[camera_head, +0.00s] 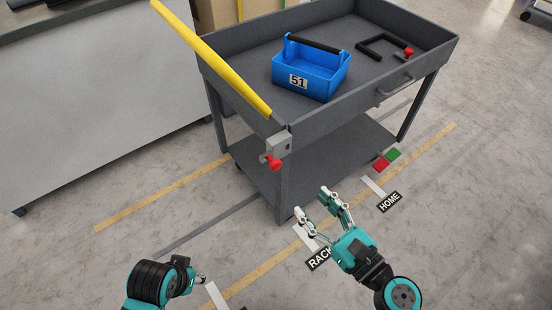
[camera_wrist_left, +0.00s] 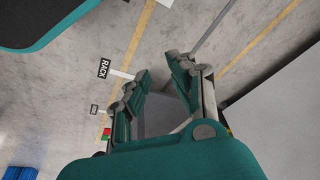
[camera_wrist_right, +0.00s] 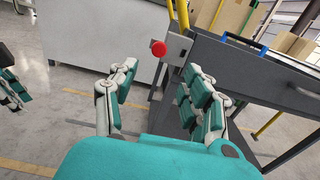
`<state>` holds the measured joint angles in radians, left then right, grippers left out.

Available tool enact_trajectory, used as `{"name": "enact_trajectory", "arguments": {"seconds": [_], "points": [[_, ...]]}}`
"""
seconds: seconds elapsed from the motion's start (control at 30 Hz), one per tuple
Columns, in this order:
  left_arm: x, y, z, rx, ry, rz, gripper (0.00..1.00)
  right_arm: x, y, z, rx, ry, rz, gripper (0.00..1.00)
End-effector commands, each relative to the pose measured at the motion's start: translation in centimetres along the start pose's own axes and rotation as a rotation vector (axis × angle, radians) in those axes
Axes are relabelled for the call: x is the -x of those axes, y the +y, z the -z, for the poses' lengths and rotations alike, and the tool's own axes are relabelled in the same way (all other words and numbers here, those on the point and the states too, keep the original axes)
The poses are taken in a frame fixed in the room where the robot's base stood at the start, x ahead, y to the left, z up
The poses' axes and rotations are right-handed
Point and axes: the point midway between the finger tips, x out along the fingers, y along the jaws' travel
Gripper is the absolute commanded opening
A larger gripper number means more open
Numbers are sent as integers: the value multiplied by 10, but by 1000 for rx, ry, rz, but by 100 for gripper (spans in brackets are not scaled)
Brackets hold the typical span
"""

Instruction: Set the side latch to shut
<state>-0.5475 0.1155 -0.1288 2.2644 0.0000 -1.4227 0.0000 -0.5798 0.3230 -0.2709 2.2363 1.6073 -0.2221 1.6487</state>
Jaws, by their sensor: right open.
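A red knob (camera_head: 273,162) sticks out of a small grey latch box (camera_head: 280,144) at the near corner of the grey cart (camera_head: 345,105), beside the lower end of a yellow bar (camera_head: 215,62). The knob also shows in the right wrist view (camera_wrist_right: 158,48), beyond and between my fingertips. My right gripper (camera_head: 311,201) is open and empty, below and right of the knob, apart from it. My left gripper (camera_wrist_left: 158,66) is open and empty over the floor. It is mostly hidden in the head view, at the lower left.
A blue tote (camera_head: 312,78) marked 51 and a black bracket (camera_head: 382,44) sit on the cart top. A second red knob (camera_head: 408,52) is at its right side. A grey cabinet (camera_head: 90,120) stands left. Floor labels RACK (camera_head: 319,258) and HOME (camera_head: 390,201) lie in front.

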Motion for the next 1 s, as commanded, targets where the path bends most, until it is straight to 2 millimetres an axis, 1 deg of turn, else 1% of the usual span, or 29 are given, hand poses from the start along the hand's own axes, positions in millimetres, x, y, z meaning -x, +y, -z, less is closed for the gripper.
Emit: {"name": "enact_trajectory", "arguments": {"seconds": [0.1, 0.37, 0.5, 0.6, 0.7, 0.8, 0.9, 1.0], "points": [[-24, 1, -5, -2, -18, -3, 23, -14, 0, -2, 0, 0, 1, 50], [-74, 4, -22, -7, -44, -7, 23, -48, 0, -2, 2, 0, 1, 50], [-98, 6, -36, -9, -60, -10, 23, -74, 0, -3, 2, -2, 2, 50], [-112, 6, -45, -11, -67, -10, 23, -94, 0, -2, 2, -1, 2, 50], [-122, 7, -52, -12, -72, -11, 23, -112, 0, -1, 2, 0, 0, 50], [-126, 7, -56, -12, -74, -12, 23, -124, 0, 1, 2, 1, 0, 50], [-129, 7, -58, -13, -75, -12, 23, -133, 0, 1, 2, 1, 0, 50], [-131, 7, -60, -13, -76, -12, 23, -137, 0, 2, 2, 2, 0, 50]]}}
